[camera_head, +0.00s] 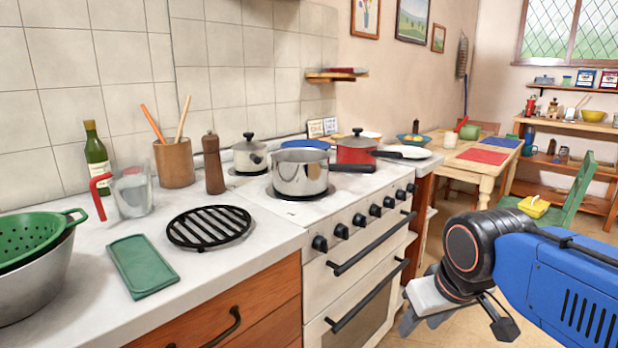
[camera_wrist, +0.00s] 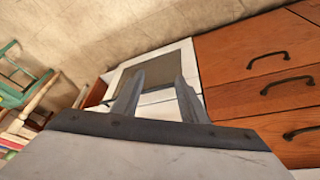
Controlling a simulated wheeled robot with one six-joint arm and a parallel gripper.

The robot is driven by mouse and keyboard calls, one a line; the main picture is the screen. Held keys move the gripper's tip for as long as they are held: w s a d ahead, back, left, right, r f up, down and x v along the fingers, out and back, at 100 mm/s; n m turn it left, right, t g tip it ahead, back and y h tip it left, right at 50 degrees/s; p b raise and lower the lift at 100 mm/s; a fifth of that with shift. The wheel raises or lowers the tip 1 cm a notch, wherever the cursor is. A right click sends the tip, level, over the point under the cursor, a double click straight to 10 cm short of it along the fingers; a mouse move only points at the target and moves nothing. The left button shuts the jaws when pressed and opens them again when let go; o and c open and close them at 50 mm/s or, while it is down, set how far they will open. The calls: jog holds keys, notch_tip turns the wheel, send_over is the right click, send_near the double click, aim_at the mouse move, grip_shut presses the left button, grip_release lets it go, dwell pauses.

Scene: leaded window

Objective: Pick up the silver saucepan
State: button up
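The silver saucepan (camera_head: 300,174) stands upright on the front of the white stove top, without a lid. Its black handle (camera_head: 352,168) points right, toward the red pot. My gripper (camera_head: 422,318) hangs at the lower right, in front of the stove and below the counter's height, well apart from the saucepan. In the wrist view my gripper's two grey fingers (camera_wrist: 158,97) are spread with nothing between them. The wrist view looks at the stove front and the wooden drawers; the saucepan is not in it.
A red lidded pot (camera_head: 357,150) stands behind the saucepan's handle, with a pan (camera_head: 408,152) to its right. A lidded cream pot (camera_head: 249,155) is behind left. A black trivet (camera_head: 209,227) lies on the left counter. Knobs and oven handles (camera_head: 372,243) stick out from the stove front.

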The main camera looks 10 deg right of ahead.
aim_at(322, 173)
jog(key=w+a+r+n+g+h, duration=0.15)
jog(key=w+a+r+n, duration=0.25)
jog(key=w+r, duration=1.2)
jog(key=w+a+r+n+g, duration=0.2)
jog(key=w+a+r+n, duration=0.15)
jog(key=w+r, duration=1.2)
jog(key=shift+t, duration=0.25)
jog(key=f, duration=0.6)
jog(key=d+f, duration=0.1)
jog(key=f, duration=0.2)
jog(key=shift+s+f, duration=0.35)
jog(key=shift+w+d+f, duration=0.1)
jog(key=shift+w+f, duration=0.1)
jog(key=shift+f, duration=1.1)
jog(key=shift+w+f, duration=0.2)
jog(key=shift+f, duration=1.1)
grip_shut()
